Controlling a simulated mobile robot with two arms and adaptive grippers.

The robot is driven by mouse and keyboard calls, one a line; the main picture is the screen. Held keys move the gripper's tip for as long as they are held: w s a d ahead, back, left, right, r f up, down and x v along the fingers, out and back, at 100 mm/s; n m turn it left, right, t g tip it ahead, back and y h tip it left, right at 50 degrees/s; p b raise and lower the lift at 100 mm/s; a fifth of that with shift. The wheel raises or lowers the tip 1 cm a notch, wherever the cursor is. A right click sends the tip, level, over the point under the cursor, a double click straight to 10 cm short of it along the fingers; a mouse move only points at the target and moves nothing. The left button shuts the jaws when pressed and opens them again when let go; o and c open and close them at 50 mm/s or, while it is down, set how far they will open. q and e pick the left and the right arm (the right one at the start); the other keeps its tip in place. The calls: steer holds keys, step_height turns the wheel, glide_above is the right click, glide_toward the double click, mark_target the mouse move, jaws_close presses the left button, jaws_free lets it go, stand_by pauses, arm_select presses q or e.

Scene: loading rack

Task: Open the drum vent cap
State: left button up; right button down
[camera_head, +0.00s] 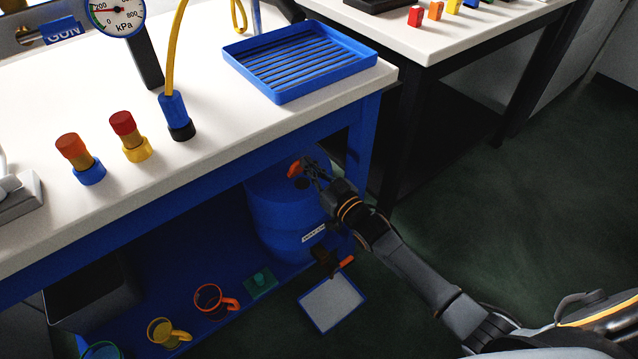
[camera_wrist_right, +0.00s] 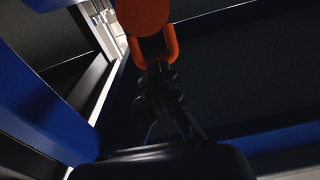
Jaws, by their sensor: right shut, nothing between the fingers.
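The blue drum (camera_head: 270,205) stands under the workbench in the head view. An orange vent cap (camera_head: 295,168) shows at its top, next to my right gripper (camera_head: 309,170). In the right wrist view the orange cap (camera_wrist_right: 142,14) is a round disc with an orange loop (camera_wrist_right: 171,42) below it. My right gripper (camera_wrist_right: 155,72) is shut and empty, its fingertips at the lower end of the loop. I cannot tell whether they touch it or reach into it. A dark round spot (camera_head: 301,183) lies on the drum top beside the gripper. My left gripper is not in view.
The white bench top (camera_head: 215,150) overhangs the drum, and a blue bench leg (camera_head: 362,135) stands close behind my right wrist. A spigot with an orange handle (camera_head: 346,262) sits low on the drum, above a tray (camera_head: 332,302). Open floor lies to the right.

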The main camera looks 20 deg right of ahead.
steer(key=w+r, duration=0.1)
steer(key=w+a+r, duration=0.1)
steer(key=w, duration=0.1)
steer(key=shift+w+a+p, duration=0.1)
steer(key=shift+w+p, duration=0.05)
steer(key=shift+p, duration=0.25)
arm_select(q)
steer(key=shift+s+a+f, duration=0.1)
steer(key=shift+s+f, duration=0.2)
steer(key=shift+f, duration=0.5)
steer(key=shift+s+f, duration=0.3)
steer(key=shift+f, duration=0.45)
arm_select(e)
steer(key=shift+x, duration=0.95)
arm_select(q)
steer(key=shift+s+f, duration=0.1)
arm_select(e)
steer(key=shift+r, duration=0.1)
